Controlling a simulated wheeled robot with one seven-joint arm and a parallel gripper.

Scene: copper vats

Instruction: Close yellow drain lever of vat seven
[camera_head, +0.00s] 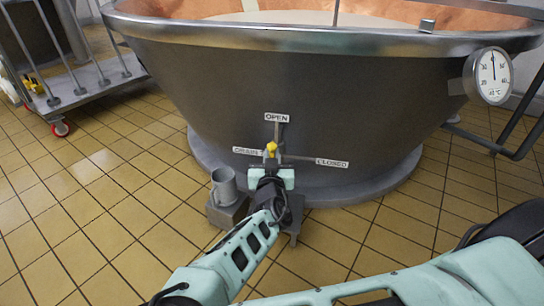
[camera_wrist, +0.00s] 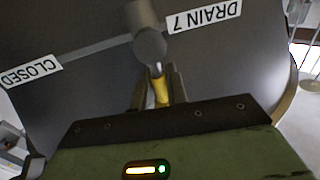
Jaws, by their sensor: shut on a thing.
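The vat (camera_head: 330,90) is a wide grey tub with a copper inside. On its front are the labels OPEN (camera_head: 277,117), CLOSED (camera_head: 332,163) and DRAIN (camera_head: 250,152); the wrist view reads DRAIN 7 (camera_wrist: 204,14) and CLOSED (camera_wrist: 31,71). The yellow drain lever (camera_head: 271,147) shows below the OPEN label, near the valve. In the wrist view the yellow lever (camera_wrist: 160,92) lies between my fingers, beside the round grey valve end (camera_wrist: 150,46). My gripper (camera_wrist: 159,84) is shut on it. My wrist hides the lower valve in the head view.
A grey cup-shaped fitting (camera_head: 224,186) stands on a block left of my gripper. A round dial gauge (camera_head: 492,75) is on the vat's right. A wheeled metal cart (camera_head: 85,80) stands at the upper left. Yellow tiled floor (camera_head: 90,220) is free at the left.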

